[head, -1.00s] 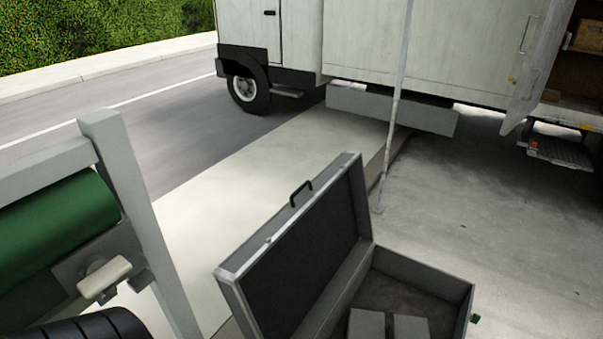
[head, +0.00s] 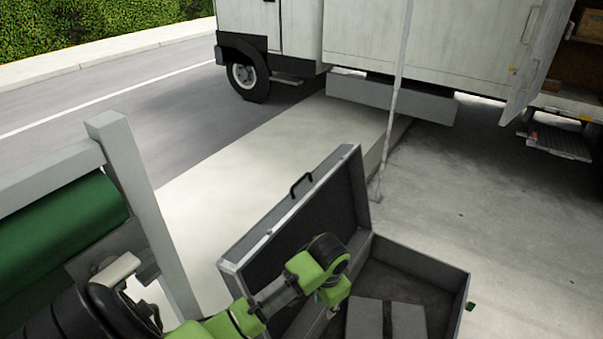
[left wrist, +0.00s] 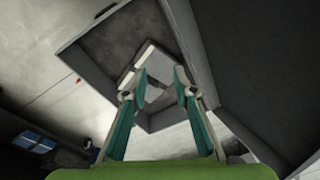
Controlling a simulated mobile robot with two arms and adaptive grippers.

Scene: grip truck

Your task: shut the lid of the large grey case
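The large grey case (head: 431,258) lies on the ground with its lid (head: 352,191) standing open, tilted up on the left side. The lid has a black handle on its outer top edge. My left gripper (head: 329,311) is over the case, in front of the lid's dark inner side. In the left wrist view my left gripper (left wrist: 162,85) has its two fingers apart with nothing held between them. Beyond them are the case's tray (left wrist: 80,55) and, at right, the dark lid (left wrist: 255,60). My right gripper is not in view.
Two grey blocks (head: 408,322) lie inside the case. A thin pole (head: 394,110) stands behind it. A frame with a green roll (head: 60,232) stands at left. A white truck (head: 430,35) is parked behind. The pavement right of the case is clear.

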